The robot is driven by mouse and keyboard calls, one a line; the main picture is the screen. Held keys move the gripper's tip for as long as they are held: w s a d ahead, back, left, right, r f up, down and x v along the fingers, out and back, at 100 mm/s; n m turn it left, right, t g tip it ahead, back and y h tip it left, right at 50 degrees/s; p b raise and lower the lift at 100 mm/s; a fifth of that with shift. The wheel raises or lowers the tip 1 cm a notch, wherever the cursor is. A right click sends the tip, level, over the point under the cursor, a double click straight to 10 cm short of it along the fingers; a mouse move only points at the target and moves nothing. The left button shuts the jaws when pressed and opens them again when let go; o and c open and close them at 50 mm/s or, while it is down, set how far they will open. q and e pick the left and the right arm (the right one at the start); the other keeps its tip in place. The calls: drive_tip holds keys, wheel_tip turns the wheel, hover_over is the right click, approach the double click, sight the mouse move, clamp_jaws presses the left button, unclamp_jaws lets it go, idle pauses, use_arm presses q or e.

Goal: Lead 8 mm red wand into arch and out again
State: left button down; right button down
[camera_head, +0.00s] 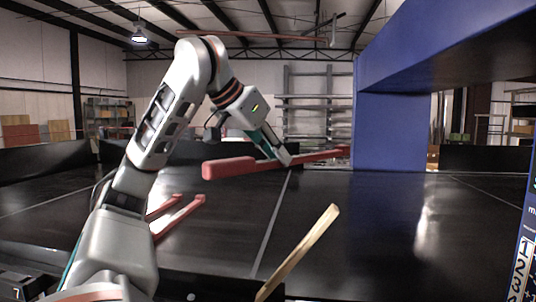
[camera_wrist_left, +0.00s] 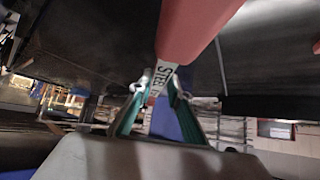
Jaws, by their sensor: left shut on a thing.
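The red wand (camera_head: 229,168) is held above the black conveyor, nearly level, its thick end to the left. My left gripper (camera_head: 286,157) is shut on it near its middle. In the left wrist view my left gripper (camera_wrist_left: 158,95) has its teal fingers at a white lettered patch on the wand (camera_wrist_left: 195,28). The blue arch (camera_head: 389,132) stands to the right, its beam crossing the upper right. The wand's thin end reaches the left edge of the arch's post in the picture; I cannot tell its depth against it. My right gripper is out of view.
The black conveyor (camera_head: 345,235) is mostly bare. Red rods (camera_head: 180,216) lie on it behind my left arm. A pale wooden stick (camera_head: 300,252) slants up at the front. A panel with numbers (camera_head: 521,265) stands at the right edge. Low black walls (camera_head: 485,158) line the back.

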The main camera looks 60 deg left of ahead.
use_arm(q)
drive_tip(key=w+d, duration=2.5)
drive_tip(key=w, duration=0.3)
drive_tip(key=s+a, duration=2.7)
drive_tip(key=s, duration=0.3)
idle(0.6)
drive_tip(key=shift+d, duration=0.1)
idle(0.5)
